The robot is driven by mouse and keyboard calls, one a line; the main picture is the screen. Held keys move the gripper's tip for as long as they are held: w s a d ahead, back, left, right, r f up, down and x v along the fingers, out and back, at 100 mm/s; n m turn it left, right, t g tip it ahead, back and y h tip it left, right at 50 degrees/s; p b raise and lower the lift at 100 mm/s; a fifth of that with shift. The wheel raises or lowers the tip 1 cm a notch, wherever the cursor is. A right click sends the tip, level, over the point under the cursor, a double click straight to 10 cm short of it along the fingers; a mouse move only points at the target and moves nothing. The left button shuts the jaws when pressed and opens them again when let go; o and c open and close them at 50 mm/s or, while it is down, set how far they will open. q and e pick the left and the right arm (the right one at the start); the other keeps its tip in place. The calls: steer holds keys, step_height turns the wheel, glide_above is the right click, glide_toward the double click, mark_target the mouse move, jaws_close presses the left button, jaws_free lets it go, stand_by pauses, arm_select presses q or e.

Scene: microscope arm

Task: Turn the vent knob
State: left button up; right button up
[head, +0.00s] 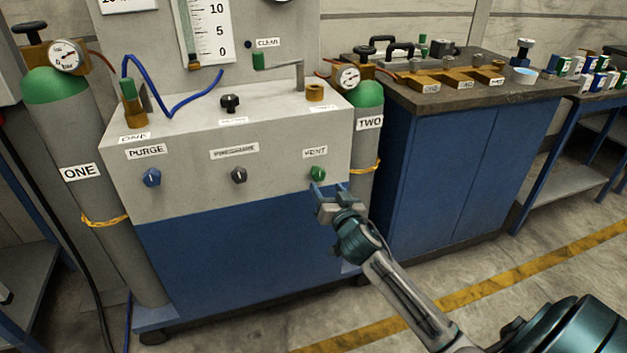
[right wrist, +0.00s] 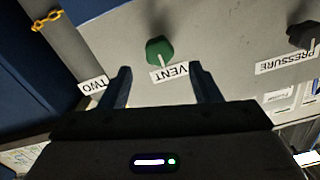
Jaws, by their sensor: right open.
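The vent knob (head: 317,173) is green and sits on the front face of the grey panel, just below the VENT label (head: 315,152). It also shows in the right wrist view (right wrist: 159,51), ahead of the fingertips and between their lines, with its label beside it. My right gripper (head: 328,187) is open and empty, in front of the panel just below and right of the knob in the head view. In the right wrist view its two fingers (right wrist: 160,72) stand apart, and no contact with the knob shows. My left gripper is not in view.
On the same panel are a blue purge knob (head: 152,177) and a dark pressure knob (head: 239,174). Gas cylinder TWO (head: 366,135) stands right beside the panel, with a yellow chain (head: 365,169). A blue cabinet (head: 455,165) is further right. Open floor lies in front.

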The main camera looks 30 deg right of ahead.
mark_target(320, 176)
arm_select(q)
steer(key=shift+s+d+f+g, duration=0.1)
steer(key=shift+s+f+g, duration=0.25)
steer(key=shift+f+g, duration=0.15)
arm_select(e)
steer(key=x, duration=0.5)
steer(key=shift+w+d, duration=0.1)
steer(key=shift+w, duration=0.25)
